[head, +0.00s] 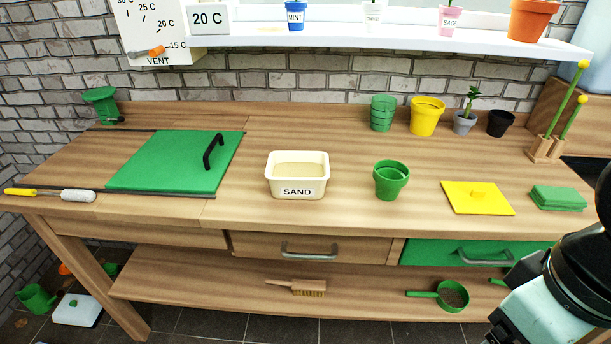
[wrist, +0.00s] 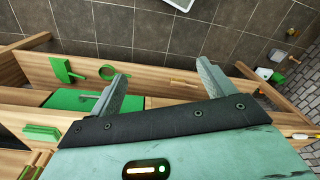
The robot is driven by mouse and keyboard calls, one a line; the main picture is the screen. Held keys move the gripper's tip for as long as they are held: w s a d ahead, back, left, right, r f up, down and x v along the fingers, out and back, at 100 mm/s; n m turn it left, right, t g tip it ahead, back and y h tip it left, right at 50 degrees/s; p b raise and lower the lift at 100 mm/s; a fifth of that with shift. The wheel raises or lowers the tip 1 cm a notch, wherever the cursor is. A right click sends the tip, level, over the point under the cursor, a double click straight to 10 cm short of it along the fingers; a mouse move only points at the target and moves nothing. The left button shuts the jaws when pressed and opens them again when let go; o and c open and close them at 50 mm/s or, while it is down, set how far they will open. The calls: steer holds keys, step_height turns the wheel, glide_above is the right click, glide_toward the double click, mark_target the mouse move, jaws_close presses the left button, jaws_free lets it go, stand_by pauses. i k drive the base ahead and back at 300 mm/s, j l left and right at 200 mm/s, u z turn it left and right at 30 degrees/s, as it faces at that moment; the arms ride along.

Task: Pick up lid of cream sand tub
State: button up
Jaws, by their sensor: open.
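The cream tub (head: 297,175), labelled SAND, stands open on the middle of the bench, with sand showing inside. No lid sits on it. A white flat piece with a green knob (head: 77,311) lies on the floor at the lower left. I cannot tell for sure which is the tub's lid. My gripper (wrist: 161,76) is open and empty in the wrist view, away from the tub, with the lower shelf and floor beyond its fingers.
A green pot (head: 390,181) stands between the tub and the yellow square. A green board with a black handle (head: 175,160) lies at left. Pots, including a yellow one (head: 426,116), line the back right. Drawers and a lower shelf (head: 220,284) are below. The bench front is mostly clear.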

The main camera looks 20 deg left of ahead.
mark_target(465, 197)
steer(key=i+j, duration=0.25)
steer(key=i+j+z, duration=0.1)
steer(key=i+j, duration=0.2)
steer(key=j, duration=0.2)
steer(key=i+j, duration=0.25)
steer(key=j+z, duration=0.05)
steer(key=j, duration=0.05)
